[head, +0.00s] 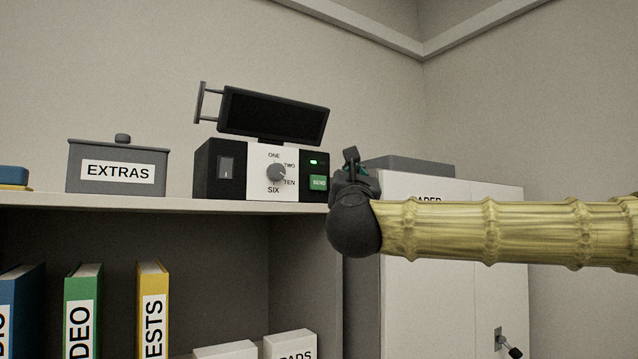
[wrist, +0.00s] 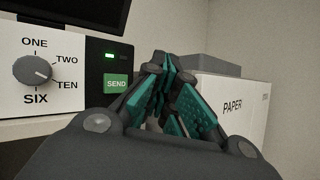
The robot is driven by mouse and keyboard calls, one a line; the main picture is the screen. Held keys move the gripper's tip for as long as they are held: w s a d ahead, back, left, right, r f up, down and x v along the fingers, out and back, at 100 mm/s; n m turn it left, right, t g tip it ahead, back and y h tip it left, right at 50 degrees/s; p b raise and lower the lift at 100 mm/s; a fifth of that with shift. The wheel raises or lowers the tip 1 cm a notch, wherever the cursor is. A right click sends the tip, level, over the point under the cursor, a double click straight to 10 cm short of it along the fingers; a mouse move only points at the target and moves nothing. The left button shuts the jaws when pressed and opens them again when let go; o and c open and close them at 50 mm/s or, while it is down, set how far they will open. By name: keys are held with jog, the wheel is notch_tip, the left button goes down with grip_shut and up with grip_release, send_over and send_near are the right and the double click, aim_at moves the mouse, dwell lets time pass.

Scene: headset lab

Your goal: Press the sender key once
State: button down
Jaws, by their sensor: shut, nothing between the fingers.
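The sender (head: 225,170) is a black and white box on the shelf top, with a dial (head: 277,172) and a dark tilted screen (head: 273,113) above it. Its green SEND key (head: 319,182) is at the right end of the front, below a small lit green light (head: 314,162). In the wrist view the SEND key (wrist: 117,84) is just left of my fingers. My gripper (head: 350,160) is to the right of the key in the head view. In the wrist view my gripper (wrist: 160,68) is shut with nothing between its teal-padded fingers. Contact with the key does not show.
A grey EXTRAS box (head: 118,167) stands left of the sender on the shelf (head: 150,204). A white PAPER cabinet (head: 440,280) with a grey box (head: 408,166) on top stands to the right, behind my arm. Colored binders (head: 83,310) stand on the lower shelf.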

aim_at(326, 178)
jog(key=w+a+p, duration=0.1)
jog(key=w, duration=0.1)
jog(key=w+a+p, duration=0.1)
jog(key=w+a, duration=0.1)
jog(key=w+a+p, duration=0.1)
jog(key=w+a, duration=0.1)
jog(key=shift+w, duration=0.4)
jog(key=shift+w+a+f+b, duration=0.1)
jog(key=shift+w+a+b, duration=0.1)
jog(key=shift+b, duration=0.1)
dwell(1.3)
jog(key=shift+w+a, duration=0.1)
jog(key=shift+w, duration=0.05)
jog(key=shift+w+a+b, duration=0.25)
jog(key=shift+w+b, duration=0.05)
jog(key=shift+b, duration=0.1)
dwell(1.0)
jog(key=shift+s+d+b, duration=0.1)
jog(key=shift+b, duration=0.2)
jog(key=shift+s+d+b, duration=0.2)
jog(key=shift+s+b, duration=0.05)
jog(key=shift+b, duration=0.15)
jog(key=shift+s+d, duration=0.2)
jog(key=shift+s, duration=0.1)
